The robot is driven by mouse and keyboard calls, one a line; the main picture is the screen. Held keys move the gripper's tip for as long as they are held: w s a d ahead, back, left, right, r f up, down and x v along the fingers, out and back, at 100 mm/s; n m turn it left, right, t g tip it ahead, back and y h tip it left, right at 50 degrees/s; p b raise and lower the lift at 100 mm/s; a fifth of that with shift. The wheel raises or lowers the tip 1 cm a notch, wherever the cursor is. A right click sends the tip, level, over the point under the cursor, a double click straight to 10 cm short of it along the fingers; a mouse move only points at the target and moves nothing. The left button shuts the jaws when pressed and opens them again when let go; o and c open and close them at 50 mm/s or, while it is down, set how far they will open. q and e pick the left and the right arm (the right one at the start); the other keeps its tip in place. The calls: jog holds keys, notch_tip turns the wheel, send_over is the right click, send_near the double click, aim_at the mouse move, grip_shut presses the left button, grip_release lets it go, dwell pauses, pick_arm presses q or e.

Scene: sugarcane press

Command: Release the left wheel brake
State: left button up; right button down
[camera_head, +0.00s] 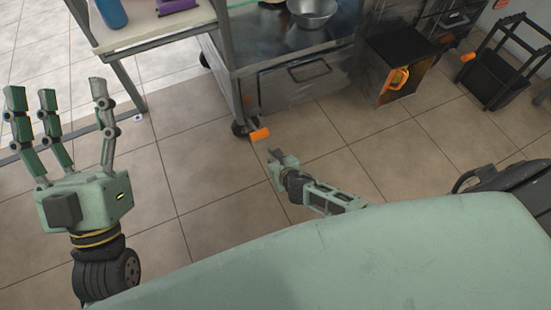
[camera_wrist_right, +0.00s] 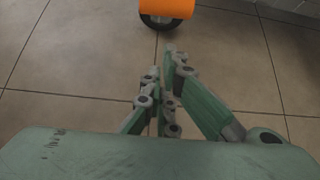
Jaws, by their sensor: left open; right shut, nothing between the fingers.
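An orange brake lever (camera_head: 259,134) sticks out from the black caster wheel (camera_head: 240,129) at the cart's near left corner. In the right wrist view the orange lever (camera_wrist_right: 167,8) is at the top edge, partly cut off, over the wheel (camera_wrist_right: 160,22). My right gripper (camera_head: 274,155) is shut and empty, low over the floor, just short of the lever and apart from it. Its closed fingers (camera_wrist_right: 168,55) point toward the wheel in the wrist view. My left gripper (camera_head: 57,95) is open and empty, fingers raised, at the far left.
The metal cart (camera_head: 290,80) carries a steel bowl (camera_head: 312,12). A second orange lever (camera_head: 467,57) shows at the right, near a black rack (camera_head: 505,65). A white table (camera_head: 150,28) with a blue item (camera_head: 111,13) stands at upper left. The tiled floor around the right gripper is clear.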

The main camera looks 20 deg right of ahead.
pick_arm(q)
jog(key=w+f+g+y+p, duration=0.1)
jog(key=w+f+g, duration=0.1)
jog(key=f, duration=0.4)
jog(key=w+f+g+y+p, duration=0.1)
jog(key=w+f+g, duration=0.1)
jog(key=f+g, duration=0.3)
jog(key=shift+w+a+f+g+y+p, duration=0.3)
jog(key=shift+f+y, duration=0.1)
jog(key=shift+f, duration=0.5)
pick_arm(e)
jog(key=shift+w+r+v, duration=0.15)
jog(key=shift+r+v, duration=0.05)
jog(key=shift+v, duration=0.8)
jog(key=shift+w+r+v, duration=0.15)
jog(key=shift+r+v, duration=0.05)
jog(key=shift+v, duration=0.85)
